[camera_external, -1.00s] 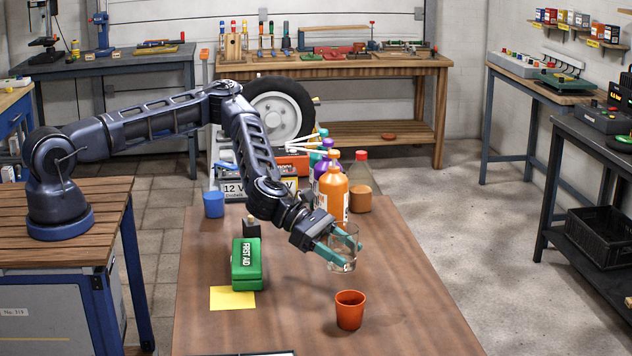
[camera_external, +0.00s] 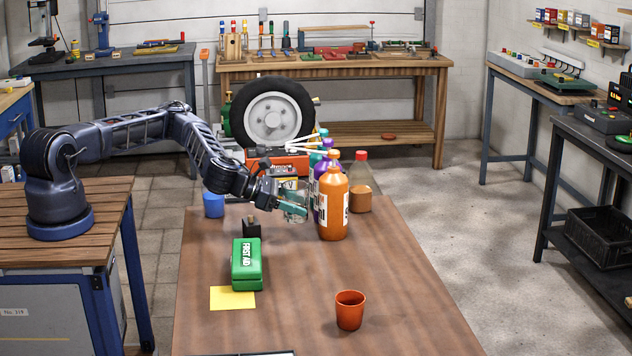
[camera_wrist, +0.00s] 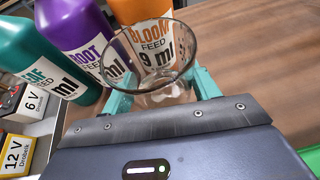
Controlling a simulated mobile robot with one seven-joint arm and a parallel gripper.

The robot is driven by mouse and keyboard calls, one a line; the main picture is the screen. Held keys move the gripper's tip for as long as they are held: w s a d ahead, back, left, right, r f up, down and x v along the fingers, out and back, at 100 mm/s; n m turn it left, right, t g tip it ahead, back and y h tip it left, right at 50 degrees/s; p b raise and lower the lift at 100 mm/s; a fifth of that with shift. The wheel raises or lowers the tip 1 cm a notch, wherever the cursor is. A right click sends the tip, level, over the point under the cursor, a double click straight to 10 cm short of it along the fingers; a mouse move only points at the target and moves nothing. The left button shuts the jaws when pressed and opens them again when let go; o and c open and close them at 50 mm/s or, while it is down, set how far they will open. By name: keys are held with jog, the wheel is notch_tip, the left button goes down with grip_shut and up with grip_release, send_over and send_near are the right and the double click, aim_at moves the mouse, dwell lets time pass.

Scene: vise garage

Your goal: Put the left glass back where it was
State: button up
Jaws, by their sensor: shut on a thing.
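My gripper (camera_external: 296,204) has teal fingers shut on a clear drinking glass (camera_wrist: 160,62). In the wrist view the glass is between the two fingers, upright or nearly so, open end facing the camera, and looks empty.
Purple (camera_wrist: 75,28) and green (camera_wrist: 32,48) bottles stand beside the orange one.

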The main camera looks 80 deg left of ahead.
jog(key=a+r+n+y, duration=0.1)
jog(key=a+r, duration=0.1)
jog(key=a, duration=0.3)
jog(key=shift+s+a+r+y, duration=0.25)
jog(key=shift+s+y, duration=0.05)
jog(key=shift+s, duration=0.05)
jog(key=shift+m+h, duration=0.3)
jog(key=shift+h, duration=0.3)
jog(key=d, duration=0.2)
jog(key=w+d, duration=0.1)
jog(key=d, duration=0.4)
jog(key=shift+w+d+f, duration=0.2)
jog(key=shift+d+f, duration=0.1)
jog(key=shift+d, duration=0.05)
jog(key=w+d+r+y, duration=0.1)
jog(key=w+d+r, duration=0.25)
jog(key=d, duration=0.25)
jog(key=w+d+r+n, duration=0.1)
jog(key=w+d+r, duration=0.1)
jog(key=d+r, duration=0.35)
jog(key=w+d+r+y, duration=0.1)
jog(key=w+d+r, duration=0.1)
jog(key=d+r, duration=0.3)
jog(key=f, duration=1.4)
jog(key=d+f, duration=0.1)
jog(key=f, duration=0.5)
jog(key=shift+f, duration=0.4)
jog(key=shift+f, duration=0.1)
jog(key=o, duration=1.2)
